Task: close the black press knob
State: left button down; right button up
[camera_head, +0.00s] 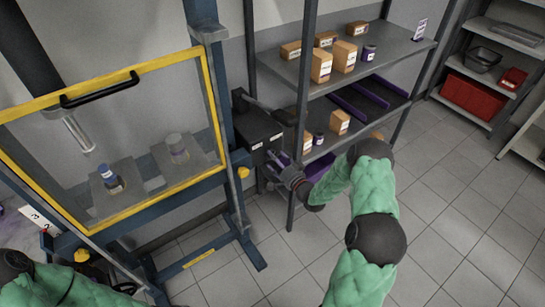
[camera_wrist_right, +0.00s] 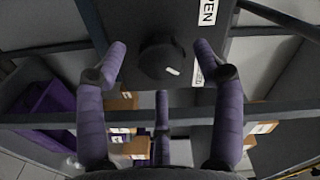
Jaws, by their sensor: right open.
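The black press knob (camera_wrist_right: 160,60) is in the right wrist view, on the face of a dark box. A short white mark on it points to the lower right. An "OPEN" label (camera_wrist_right: 207,12) and a partly hidden label ending in "ED" (camera_wrist_right: 198,76) are beside it. My right gripper (camera_head: 283,168) is open, its purple fingers spread around the knob area with no clear contact. In the head view the dark box (camera_head: 257,128) is on the press's right side, and the knob cannot be made out there. My left gripper is out of view.
The blue press frame (camera_head: 229,60) has a yellow-edged clear guard (camera_head: 107,215) with a black handle (camera_head: 98,90). A grey shelf (camera_head: 400,48) with boxes is close behind my right gripper. A red bin (camera_head: 470,97) is farther right. Floor at right is clear.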

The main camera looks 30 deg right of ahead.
jog(key=s, duration=0.9)
jog(key=shift+s+d, duration=0.2)
jog(key=shift+d, duration=0.15)
